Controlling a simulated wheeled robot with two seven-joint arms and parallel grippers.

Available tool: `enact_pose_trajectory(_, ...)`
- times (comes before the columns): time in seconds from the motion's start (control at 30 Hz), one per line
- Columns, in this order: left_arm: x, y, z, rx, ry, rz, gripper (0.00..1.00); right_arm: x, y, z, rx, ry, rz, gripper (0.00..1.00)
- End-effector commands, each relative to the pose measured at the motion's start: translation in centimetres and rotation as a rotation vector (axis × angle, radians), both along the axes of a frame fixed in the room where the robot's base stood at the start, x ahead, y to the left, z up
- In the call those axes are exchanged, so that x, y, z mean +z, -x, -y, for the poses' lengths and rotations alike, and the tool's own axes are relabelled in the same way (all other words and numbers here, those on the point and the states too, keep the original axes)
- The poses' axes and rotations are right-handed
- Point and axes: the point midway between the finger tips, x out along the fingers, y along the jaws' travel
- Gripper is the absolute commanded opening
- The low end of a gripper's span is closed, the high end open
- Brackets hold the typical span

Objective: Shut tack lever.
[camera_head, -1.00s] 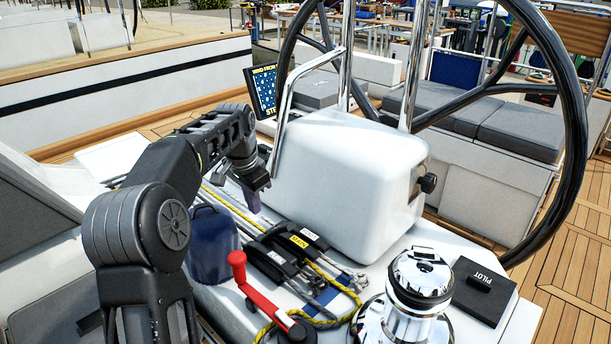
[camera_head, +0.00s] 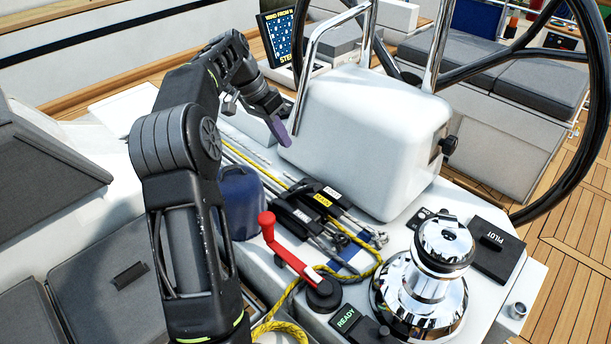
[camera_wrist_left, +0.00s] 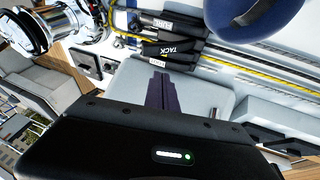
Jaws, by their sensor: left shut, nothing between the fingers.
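The tack lever (camera_wrist_left: 172,48) is a black lever with a TACK label, the middle one in a row of rope clutches in the left wrist view. It sits at a different angle from its neighbours. In the head view the black clutch bank (camera_head: 300,210) lies on the white deck in front of the pedestal. I cannot tell there how far the tack lever is raised. My left gripper (camera_head: 283,132) is shut and empty, beyond the clutches and beside the pedestal, apart from the levers. Its dark fingers (camera_wrist_left: 160,95) point toward the clutches in the left wrist view. My right gripper is out of view.
The white pedestal (camera_head: 370,135) stands right of my gripper, with a steel rail and wheel above. A blue rounded cover (camera_head: 240,203), a red-handled crank (camera_head: 290,250), yellow rope (camera_head: 352,285) and a chrome winch (camera_head: 430,280) surround the clutches.

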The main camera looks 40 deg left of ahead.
Motion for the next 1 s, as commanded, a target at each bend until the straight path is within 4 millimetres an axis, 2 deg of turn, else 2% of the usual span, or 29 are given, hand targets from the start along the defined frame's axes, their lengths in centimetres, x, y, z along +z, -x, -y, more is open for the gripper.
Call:
enact_pose_trajectory(0.1, -1.9, -0.5, 0.5, -0.001, 0.001, -0.001, 0.0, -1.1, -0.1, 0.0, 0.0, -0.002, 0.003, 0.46)
enact_pose_trajectory(0.17, -2.5, -0.7, 0.9, -0.002, 0.002, -0.003, 0.0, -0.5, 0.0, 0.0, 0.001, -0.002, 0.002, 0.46)
enact_pose_trajectory(0.5, -8.4, -2.4, 3.0, -0.001, 0.002, -0.002, 0.0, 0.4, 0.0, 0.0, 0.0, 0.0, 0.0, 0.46)
enact_pose_trajectory(0.73, -10.4, -2.2, 5.0, -0.001, 0.0, -0.002, 0.0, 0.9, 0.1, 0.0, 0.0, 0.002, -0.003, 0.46)
enact_pose_trajectory(1.0, -10.9, -2.2, 5.3, 0.0, -0.001, 0.0, 0.0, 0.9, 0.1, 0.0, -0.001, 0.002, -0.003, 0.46)
